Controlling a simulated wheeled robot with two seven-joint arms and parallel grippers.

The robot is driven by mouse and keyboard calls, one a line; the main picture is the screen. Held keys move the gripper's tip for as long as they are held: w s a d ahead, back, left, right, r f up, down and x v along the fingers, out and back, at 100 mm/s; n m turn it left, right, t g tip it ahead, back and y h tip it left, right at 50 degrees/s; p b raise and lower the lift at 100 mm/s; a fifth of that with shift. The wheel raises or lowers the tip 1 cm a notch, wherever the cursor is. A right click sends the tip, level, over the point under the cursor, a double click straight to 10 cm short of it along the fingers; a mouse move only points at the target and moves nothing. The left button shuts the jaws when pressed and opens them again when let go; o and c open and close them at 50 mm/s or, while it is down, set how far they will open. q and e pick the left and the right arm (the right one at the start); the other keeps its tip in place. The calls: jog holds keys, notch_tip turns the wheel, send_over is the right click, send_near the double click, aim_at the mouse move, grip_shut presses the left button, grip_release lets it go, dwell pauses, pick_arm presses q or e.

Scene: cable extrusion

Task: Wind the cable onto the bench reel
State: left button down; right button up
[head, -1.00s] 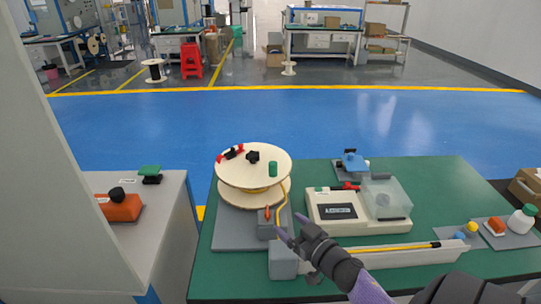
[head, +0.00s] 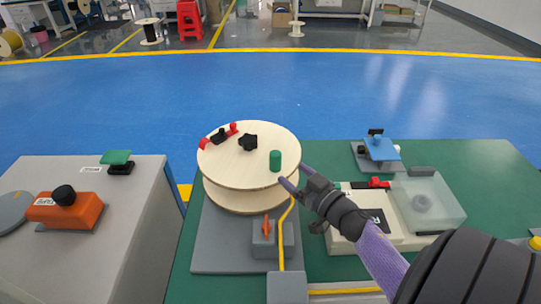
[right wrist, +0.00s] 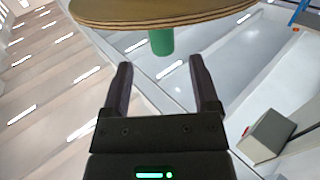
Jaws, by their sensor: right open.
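The bench reel (head: 232,150) has two pale wooden discs and stands on a grey base plate (head: 222,248) on the green table. A green crank handle (head: 275,160) stands upright on its top disc. The yellow cable (head: 282,240) runs from the reel down past a grey block with an orange lever (head: 267,232). My right gripper (head: 291,175) is at the reel's right edge, just beside the handle. In the right wrist view my right gripper (right wrist: 160,68) is open and empty, and the green handle (right wrist: 161,42) lies at the gap between its fingertips. My left gripper is out of view.
A cream device with a clear cover (head: 428,203) stands right of the reel, under my right arm. A blue-topped fixture (head: 380,150) is behind it. A grey side bench (head: 135,230) at left holds an orange box (head: 65,212). The table's front centre has a grey block (head: 287,288).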

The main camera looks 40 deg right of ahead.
aim_at(279, 164)
jog(key=w+b, duration=0.2)
jog(key=w, duration=0.6)
jog(key=shift+w+r, duration=0.1)
jog(key=shift+w, duration=0.45)
jog(key=c, duration=1)
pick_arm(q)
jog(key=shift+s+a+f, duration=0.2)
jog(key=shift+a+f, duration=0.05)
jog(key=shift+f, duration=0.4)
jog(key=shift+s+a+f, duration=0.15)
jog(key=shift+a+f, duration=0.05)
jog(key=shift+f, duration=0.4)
pick_arm(e)
grip_shut()
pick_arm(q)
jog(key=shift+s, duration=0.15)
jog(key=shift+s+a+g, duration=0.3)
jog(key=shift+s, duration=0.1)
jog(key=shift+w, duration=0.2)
